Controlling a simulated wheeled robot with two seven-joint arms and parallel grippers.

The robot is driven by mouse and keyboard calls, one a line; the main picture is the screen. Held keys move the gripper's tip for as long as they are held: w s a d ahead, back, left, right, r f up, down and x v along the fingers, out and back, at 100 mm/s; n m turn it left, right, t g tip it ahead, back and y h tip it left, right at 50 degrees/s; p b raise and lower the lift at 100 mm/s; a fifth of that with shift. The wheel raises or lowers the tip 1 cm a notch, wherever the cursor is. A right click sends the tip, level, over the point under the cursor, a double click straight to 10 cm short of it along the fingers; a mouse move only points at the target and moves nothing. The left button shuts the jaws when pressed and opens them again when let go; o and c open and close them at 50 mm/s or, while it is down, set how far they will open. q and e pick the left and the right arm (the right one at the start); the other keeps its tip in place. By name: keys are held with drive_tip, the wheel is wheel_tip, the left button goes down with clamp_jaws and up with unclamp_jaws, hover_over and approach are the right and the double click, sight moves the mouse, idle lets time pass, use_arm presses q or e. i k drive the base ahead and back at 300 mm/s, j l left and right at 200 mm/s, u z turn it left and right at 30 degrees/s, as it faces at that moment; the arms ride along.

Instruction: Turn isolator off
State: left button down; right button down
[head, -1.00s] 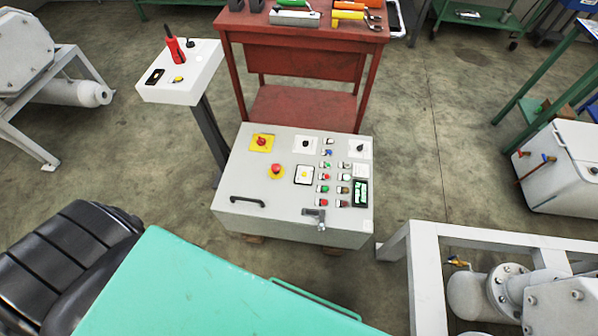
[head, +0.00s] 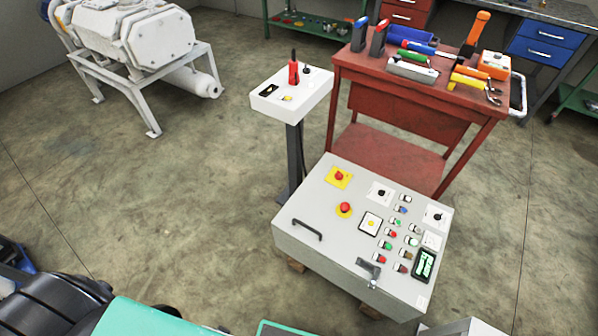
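A grey control cabinet (head: 300,260) stands low on the floor with a sloped top panel. A red rotary knob on a yellow plate (head: 338,177), which looks like the isolator, is at the panel's upper left. Its exact turn position is too small to read. Black knobs on white plates (head: 381,193) (head: 437,216) are further right. Several small coloured buttons and a lit green display (head: 424,264) fill the right side. Neither gripper is in view.
A white pedestal box (head: 290,95) with a red device stands behind the cabinet. A red tool table (head: 420,92) is close behind to the right. A white machine on a frame (head: 130,40) is at back left. A teal surface (head: 150,318) and black ribbed part fill the lower left. Floor left of the cabinet is clear.

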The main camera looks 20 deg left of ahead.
sight(339, 177)
drive_tip(key=i+j, duration=0.15)
drive_tip(key=j, duration=0.25)
drive_tip(key=i+j, duration=0.15)
drive_tip(key=j, duration=0.2)
drive_tip(key=i+j, duration=0.15)
drive_tip(key=j, duration=0.25)
drive_tip(key=i+j, duration=0.15)
drive_tip(key=j, duration=0.2)
drive_tip(key=i+j, duration=0.15)
drive_tip(key=j, duration=0.25)
drive_tip(key=i+j, duration=0.15)
drive_tip(key=j, duration=0.25)
